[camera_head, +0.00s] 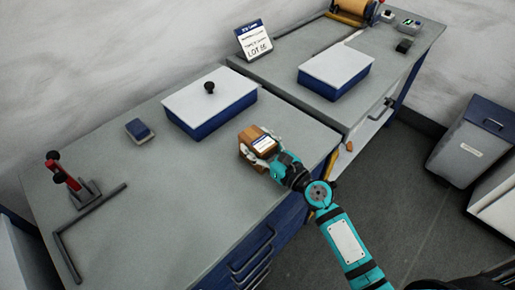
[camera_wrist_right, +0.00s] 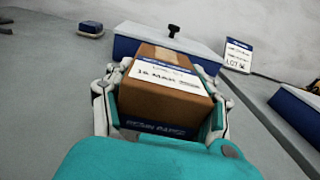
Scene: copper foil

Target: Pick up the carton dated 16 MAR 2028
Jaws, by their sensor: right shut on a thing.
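A brown carton (camera_head: 249,136) with a white and blue label is at the right part of the near workbench (camera_head: 110,213). In the right wrist view the carton (camera_wrist_right: 150,98) fills the middle, and its label reads 16 MAR, with the rest hard to read. My right gripper (camera_head: 263,146) is shut on the carton, with one finger along each side. Whether the carton touches the bench top cannot be told. My left gripper is not in view.
A blue box with a white lid and black knob (camera_head: 208,103) stands behind the carton. A second blue box (camera_head: 336,74) and a LOT sign (camera_head: 254,42) stand on the far bench. A red-handled tool (camera_head: 66,178) stands at left.

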